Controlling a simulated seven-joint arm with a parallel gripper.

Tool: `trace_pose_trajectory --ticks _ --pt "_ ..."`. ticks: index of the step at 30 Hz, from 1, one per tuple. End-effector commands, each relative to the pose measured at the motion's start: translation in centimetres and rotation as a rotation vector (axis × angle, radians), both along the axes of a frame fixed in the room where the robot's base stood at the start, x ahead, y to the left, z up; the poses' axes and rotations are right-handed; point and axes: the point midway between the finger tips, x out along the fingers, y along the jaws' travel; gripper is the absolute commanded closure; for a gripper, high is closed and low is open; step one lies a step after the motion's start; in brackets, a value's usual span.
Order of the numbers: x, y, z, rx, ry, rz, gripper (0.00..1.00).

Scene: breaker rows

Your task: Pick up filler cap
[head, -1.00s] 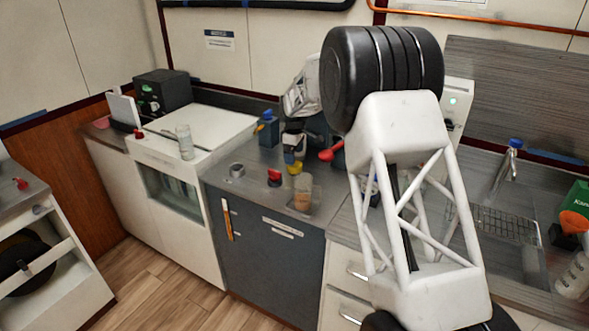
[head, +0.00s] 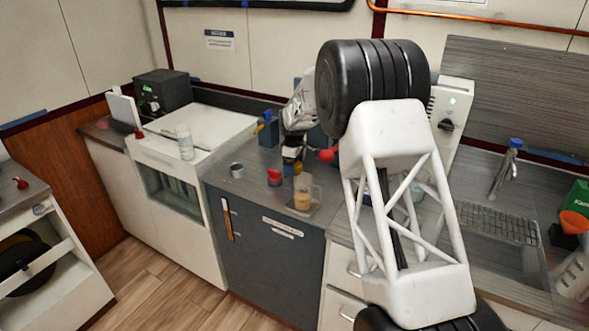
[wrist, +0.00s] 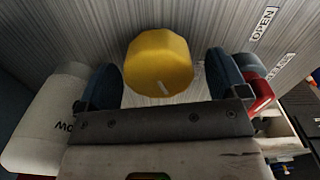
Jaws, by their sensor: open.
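My gripper (wrist: 165,82) is open, with one blue finger on each side of the cap. Gaps show between the cap and both fingers, so it is not clasped. In the head view my gripper (head: 293,152) is small and low over the grey counter, with yellow patches at it. There I cannot clearly tell the cap from the gripper.
In the wrist view a white bottle (wrist: 42,120) lies left of the fingers and a red object (wrist: 262,96) is close on the right. In the head view a red knob (head: 327,155), a red item (head: 274,177) and a clear beaker (head: 304,192) stand near my gripper.

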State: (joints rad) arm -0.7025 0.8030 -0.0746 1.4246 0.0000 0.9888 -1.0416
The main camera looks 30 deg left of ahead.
Motion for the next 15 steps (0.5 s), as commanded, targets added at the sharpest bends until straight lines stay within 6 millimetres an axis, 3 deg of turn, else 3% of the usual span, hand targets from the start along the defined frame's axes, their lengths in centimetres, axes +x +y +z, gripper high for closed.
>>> trace_pose_trajectory --ticks 13,15 --pt "0.01 0.0 0.03 0.0 0.0 0.0 0.08" --pt "0.01 0.0 0.02 0.0 0.0 0.0 0.16"
